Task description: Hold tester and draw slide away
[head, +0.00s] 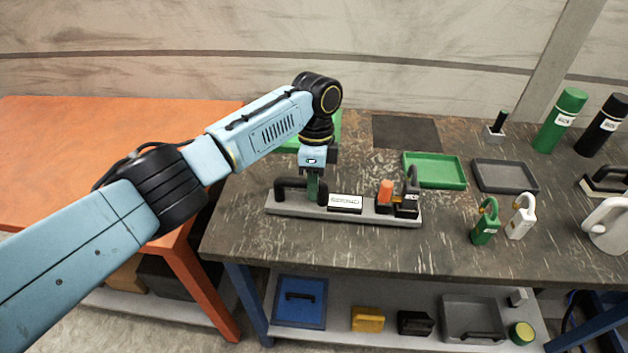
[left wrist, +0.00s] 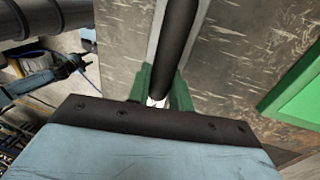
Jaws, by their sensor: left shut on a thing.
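The tester is a long light-grey base (head: 375,217) on the dark worktable, with a black bar handle (head: 288,184) at its left end and a white label plate (head: 345,202) in the middle. An orange knob (head: 385,190) stands toward its right end. Beside the knob is a black block with an upright handle (head: 411,190), which looks like the slide, seated on the base. My left gripper (head: 313,189) points down and is shut on the bar handle. In the left wrist view its green fingers (left wrist: 160,92) flank the black bar (left wrist: 178,35). My right gripper does not show.
A green tray (head: 435,171) and a grey tray (head: 505,176) lie behind the tester's right end. A green padlock (head: 486,224) and a white padlock (head: 521,217) stand to the right. Bare tabletop lies between the base and the padlocks. An orange table (head: 100,130) stands left.

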